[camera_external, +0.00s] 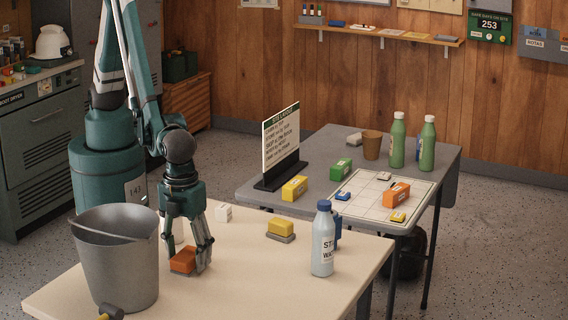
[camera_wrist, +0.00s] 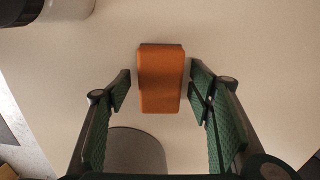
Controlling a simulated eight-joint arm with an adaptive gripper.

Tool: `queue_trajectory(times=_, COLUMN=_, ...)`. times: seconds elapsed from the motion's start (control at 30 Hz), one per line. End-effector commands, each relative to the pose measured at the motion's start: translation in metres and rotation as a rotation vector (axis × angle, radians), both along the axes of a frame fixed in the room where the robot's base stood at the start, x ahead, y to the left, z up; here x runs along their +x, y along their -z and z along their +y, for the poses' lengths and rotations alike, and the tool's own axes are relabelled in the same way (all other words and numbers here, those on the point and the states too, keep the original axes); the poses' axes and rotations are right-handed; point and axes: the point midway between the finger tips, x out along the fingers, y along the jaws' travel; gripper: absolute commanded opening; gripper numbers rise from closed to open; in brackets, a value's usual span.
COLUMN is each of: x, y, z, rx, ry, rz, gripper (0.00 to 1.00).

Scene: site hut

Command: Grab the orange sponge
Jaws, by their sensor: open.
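The orange sponge (camera_external: 183,260) lies on the near cream table, just right of the metal bucket. In the wrist view the orange sponge (camera_wrist: 160,78) shows as a block with a dark far edge, lying between and slightly beyond the fingertips. My gripper (camera_external: 188,262) points down over the sponge, with its fingers on either side of it. In the wrist view my gripper (camera_wrist: 160,84) is open, with a gap visible between each green finger pad and the sponge. Its fingers partly hide the sponge in the external view.
A grey bucket (camera_external: 118,262) stands close to the left of my gripper. The table is clear in front of the sponge.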

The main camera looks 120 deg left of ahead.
Motion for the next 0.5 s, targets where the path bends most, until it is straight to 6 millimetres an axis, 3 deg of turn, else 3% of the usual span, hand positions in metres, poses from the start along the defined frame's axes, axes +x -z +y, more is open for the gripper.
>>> queue_trajectory(times=0.1, x=0.0000, y=0.0000, z=0.0000, rx=0.000, ry=0.000, rz=0.000, gripper=0.52)
queue_trajectory(times=0.3, x=0.0000, y=0.0000, z=0.0000, rx=0.000, ry=0.000, rz=0.000, gripper=0.27)
queue_trajectory(times=0.5, x=0.0000, y=0.0000, z=0.0000, rx=0.000, ry=0.000, rz=0.000, gripper=0.26)
